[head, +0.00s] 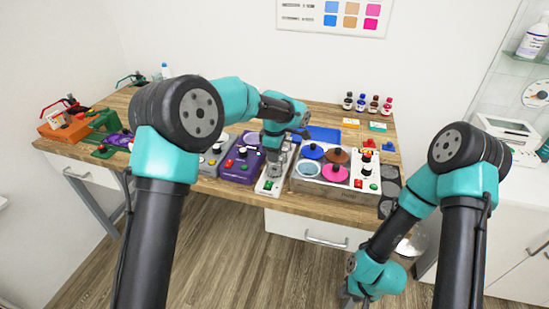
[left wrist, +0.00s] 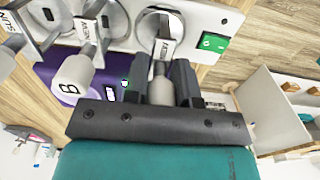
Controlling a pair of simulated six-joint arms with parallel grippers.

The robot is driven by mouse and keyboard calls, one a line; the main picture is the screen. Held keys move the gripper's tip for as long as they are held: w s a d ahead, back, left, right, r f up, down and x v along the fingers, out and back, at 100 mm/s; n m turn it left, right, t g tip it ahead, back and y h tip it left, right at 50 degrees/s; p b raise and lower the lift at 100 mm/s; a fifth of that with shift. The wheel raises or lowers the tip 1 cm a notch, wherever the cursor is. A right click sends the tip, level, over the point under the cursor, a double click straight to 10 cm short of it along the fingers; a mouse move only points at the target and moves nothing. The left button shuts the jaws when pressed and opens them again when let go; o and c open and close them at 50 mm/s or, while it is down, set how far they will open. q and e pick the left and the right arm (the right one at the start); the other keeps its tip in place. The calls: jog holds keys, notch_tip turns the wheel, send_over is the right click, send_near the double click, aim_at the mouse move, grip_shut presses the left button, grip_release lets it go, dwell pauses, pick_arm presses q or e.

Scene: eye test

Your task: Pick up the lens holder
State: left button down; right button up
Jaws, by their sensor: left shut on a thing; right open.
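The lens holder (left wrist: 165,48) is a grey metal piece with a label that seems to read NEAR and a pale round handle. My left gripper (left wrist: 161,84) is shut on that handle. The holder is over a round opening in a white panel (left wrist: 205,18); I cannot tell if it touches the panel. Two similar holders, one with a handle marked B (left wrist: 77,75), are beside it on the panel. In the head view, my left gripper (head: 273,152) is low over the narrow white unit (head: 266,187), and the holder is mostly hidden. My right gripper (head: 352,296) is open and empty, below the table edge.
A purple box (head: 238,172) stands left of the white unit. A wooden box with coloured discs (head: 335,173) stands right of it. Small bottles (head: 367,103) line the back right of the table (head: 330,206). Orange and green tools are at the far left.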

pick_arm(q)
jog(key=shift+r, duration=0.9)
jog(key=shift+s+r, duration=0.25)
jog(key=s+r, duration=0.1)
jog(key=s, duration=1.4)
jog(key=shift+s+d+r, duration=0.2)
jog(key=shift+s+d, duration=0.1)
jog(key=shift+d, duration=0.15)
